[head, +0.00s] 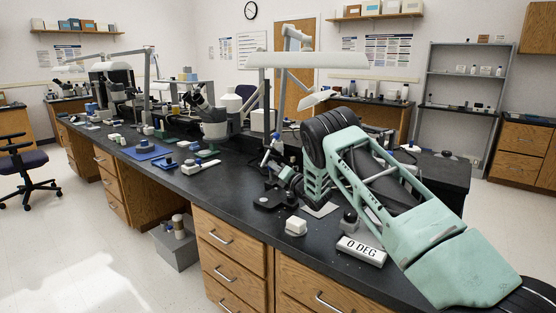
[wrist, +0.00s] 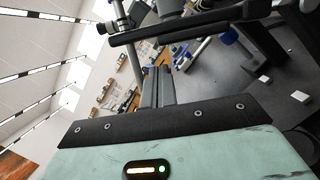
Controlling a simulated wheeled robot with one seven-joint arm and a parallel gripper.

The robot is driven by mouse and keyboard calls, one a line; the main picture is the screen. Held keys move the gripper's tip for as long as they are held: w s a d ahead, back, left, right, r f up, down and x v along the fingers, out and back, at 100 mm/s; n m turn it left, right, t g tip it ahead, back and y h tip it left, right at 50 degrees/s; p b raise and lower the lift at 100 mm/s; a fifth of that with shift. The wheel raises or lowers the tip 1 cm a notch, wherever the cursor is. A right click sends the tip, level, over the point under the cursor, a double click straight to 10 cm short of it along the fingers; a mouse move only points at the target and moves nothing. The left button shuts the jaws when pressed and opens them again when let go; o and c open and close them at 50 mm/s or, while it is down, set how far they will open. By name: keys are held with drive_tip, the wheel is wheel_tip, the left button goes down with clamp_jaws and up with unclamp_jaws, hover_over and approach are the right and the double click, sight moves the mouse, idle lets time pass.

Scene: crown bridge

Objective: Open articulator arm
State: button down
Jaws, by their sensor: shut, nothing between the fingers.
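The articulator (head: 274,172) stands on the dark bench in the head view, a small dark frame with pale and blue parts. In the wrist view a dark bar of it (wrist: 190,27) crosses the top, with blue knobs (wrist: 228,36) near it. My gripper (wrist: 156,73) shows in the wrist view as two grey fingers side by side, shut and empty. The fingers lie below the dark bar in that picture; I cannot tell whether they touch it. In the head view my mint arm hides the fingers, just right of the articulator.
A white block (head: 296,226) and a "0 DEG" sign (head: 361,251) sit near the bench's front edge. A blue mat (head: 149,151) and small tools lie to the left, a microscope (head: 209,117) behind. A lamp (head: 307,60) hangs above. The front strip left of the white block is fairly clear.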

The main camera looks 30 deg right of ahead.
sight(273, 153)
drive_tip(key=shift+w+d+r, duration=0.25)
drive_tip(key=shift+d+r, duration=0.5)
drive_tip(key=shift+r, duration=0.25)
drive_tip(key=shift+w+d+r+m, duration=0.1)
drive_tip(key=shift+d+r+m, duration=0.2)
drive_tip(key=shift+r+m, duration=0.15)
drive_tip(key=w+d+r+m+g+h+b, duration=0.1)
drive_tip(key=w+d+r+m+b, duration=0.1)
drive_tip(key=d+r+m+b, duration=0.1)
drive_tip(key=shift+d+r+m+h, duration=0.3)
drive_tip(key=shift+d+r+m, duration=0.4)
drive_tip(key=shift+d+m, duration=0.7)
drive_tip(key=shift+a, duration=0.1)
